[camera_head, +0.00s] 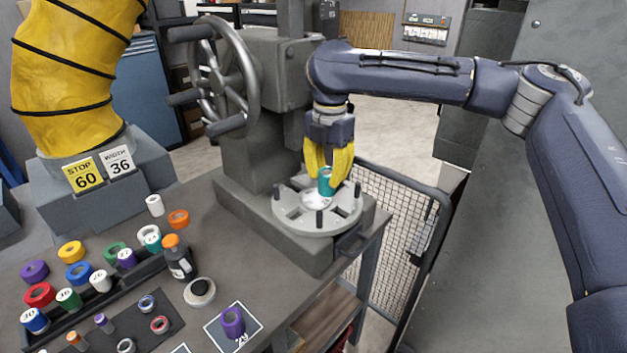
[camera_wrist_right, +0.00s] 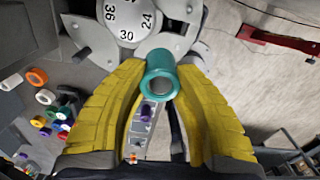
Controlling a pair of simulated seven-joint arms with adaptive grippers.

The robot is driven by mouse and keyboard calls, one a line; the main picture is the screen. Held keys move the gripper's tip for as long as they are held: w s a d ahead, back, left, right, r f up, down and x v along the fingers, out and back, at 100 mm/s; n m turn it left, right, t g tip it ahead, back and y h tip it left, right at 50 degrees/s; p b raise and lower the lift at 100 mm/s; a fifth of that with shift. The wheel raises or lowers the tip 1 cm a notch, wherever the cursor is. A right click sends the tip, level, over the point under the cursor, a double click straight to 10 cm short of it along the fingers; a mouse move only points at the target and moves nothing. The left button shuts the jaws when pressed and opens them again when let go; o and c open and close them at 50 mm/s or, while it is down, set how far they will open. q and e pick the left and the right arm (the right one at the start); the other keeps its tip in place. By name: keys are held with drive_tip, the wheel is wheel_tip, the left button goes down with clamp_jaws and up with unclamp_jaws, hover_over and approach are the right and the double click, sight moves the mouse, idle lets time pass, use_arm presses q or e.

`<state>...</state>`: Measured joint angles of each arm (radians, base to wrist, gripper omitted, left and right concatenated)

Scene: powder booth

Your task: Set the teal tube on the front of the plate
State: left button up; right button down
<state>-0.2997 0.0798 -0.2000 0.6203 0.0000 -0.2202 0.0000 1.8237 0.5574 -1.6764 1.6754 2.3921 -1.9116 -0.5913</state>
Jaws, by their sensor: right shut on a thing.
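The teal tube (camera_head: 325,184) is held upright in my right gripper (camera_head: 328,168), between its yellow fingers. In the right wrist view the teal tube (camera_wrist_right: 161,84) shows its open round end between the fingertips (camera_wrist_right: 163,75). The round grey plate (camera_head: 290,222) with upright dark pegs is below it, with a white numbered dial (camera_head: 314,201) at its middle. In the wrist view the dial (camera_wrist_right: 122,14) reads 36, 24 and 30. The tube overlaps the dial in the head view; whether it touches anything below I cannot tell. My left gripper is not in view.
A large handwheel (camera_head: 222,75) stands left of the plate on the machine. Several coloured rolls and a dark bottle (camera_head: 179,262) are on the bench. A purple roll (camera_head: 232,321) sits on a marked card at the front. A mesh guard (camera_head: 398,222) is right of the bench.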

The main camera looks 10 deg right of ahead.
drive_tip(key=d+f+n, duration=0.2)
drive_tip(key=d+f, duration=0.1)
drive_tip(key=f, duration=0.3)
drive_tip(key=shift+w+d, duration=0.4)
drive_tip(key=shift+w, duration=0.05)
idle(0.4)
drive_tip(key=shift+f, duration=0.85)
idle(0.7)
drive_tip(key=c, duration=1)
unclamp_jaws()
drive_tip(key=shift+r, duration=6)
